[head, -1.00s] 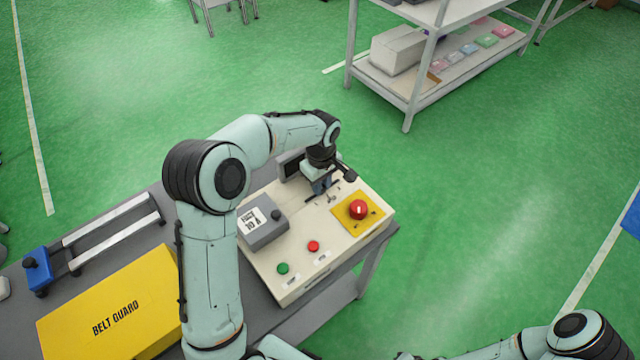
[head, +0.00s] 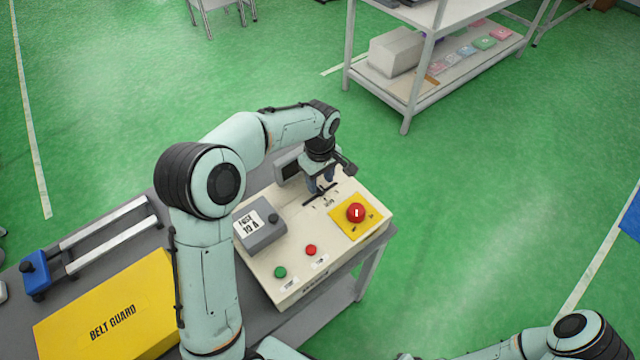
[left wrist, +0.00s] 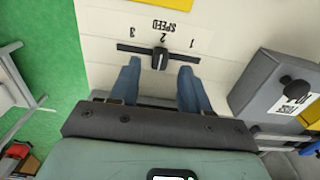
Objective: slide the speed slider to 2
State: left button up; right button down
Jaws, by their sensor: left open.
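The speed slider's dark knob (left wrist: 160,58) sits in a black slot (left wrist: 138,49) on the cream control panel (head: 282,255). In the left wrist view it stands beside the printed 2, with 3 to the left and 1 to the right. My left gripper (left wrist: 159,72) is open, with one blue finger on each side of the knob and a gap to both. In the head view the left gripper (head: 321,184) is over the far part of the panel, and it mostly hides the knob. My right gripper is out of view.
The panel also bears a red knob on a yellow plate (head: 356,213), a red button (head: 311,250), a green button (head: 280,272) and a grey fuse box (head: 262,236). A yellow belt guard (head: 110,315) lies on the bench to the left.

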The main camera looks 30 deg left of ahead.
aim_at(321, 188)
pick_arm(q)
notch_tip(321, 188, up, 10)
jog(key=p, duration=0.1)
jog(key=shift+r, duration=0.15)
dwell(0.5)
